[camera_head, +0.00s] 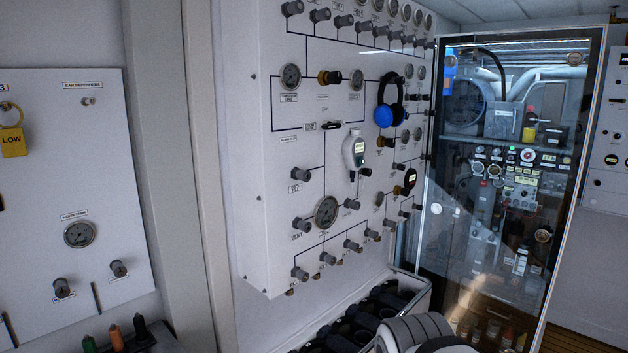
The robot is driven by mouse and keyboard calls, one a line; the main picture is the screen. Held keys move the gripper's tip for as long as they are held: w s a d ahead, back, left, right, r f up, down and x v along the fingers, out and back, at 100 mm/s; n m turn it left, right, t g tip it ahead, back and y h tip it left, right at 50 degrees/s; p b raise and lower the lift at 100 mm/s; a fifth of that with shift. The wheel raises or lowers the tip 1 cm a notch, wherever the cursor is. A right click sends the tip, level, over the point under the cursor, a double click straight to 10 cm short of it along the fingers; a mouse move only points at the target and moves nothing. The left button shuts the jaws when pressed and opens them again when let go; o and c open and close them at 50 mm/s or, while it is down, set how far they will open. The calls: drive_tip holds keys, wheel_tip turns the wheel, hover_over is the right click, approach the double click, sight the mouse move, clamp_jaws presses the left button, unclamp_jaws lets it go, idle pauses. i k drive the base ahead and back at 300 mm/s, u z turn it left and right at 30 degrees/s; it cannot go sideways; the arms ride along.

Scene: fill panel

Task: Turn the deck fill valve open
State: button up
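The white fill panel (262,200) stands in the middle, seen at an angle, with printed lines joining its gauges and valves. Its grey valve knobs include one left of centre (300,174), one lower left marked VENT (302,225) and a row along the bottom (300,273). Most labels are too small to read, so I cannot tell which knob is the deck fill valve or how it is turned. A large gauge (326,211) sits beside the VENT knob. My gripper is not in view.
Blue ear defenders (384,116) and a white handheld meter (353,149) hang on the panel. A rack of dark cylinders (390,299) stands below it. A glass-doored cabinet (430,225) is at right. Another gauge panel (110,190) with a yellow LOW tag (13,142) is at left.

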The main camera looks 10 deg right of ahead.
sight(304, 175)
drive_tip(key=u, duration=0.15)
drive_tip(key=i, duration=0.9)
drive_tip(key=z, duration=0.05)
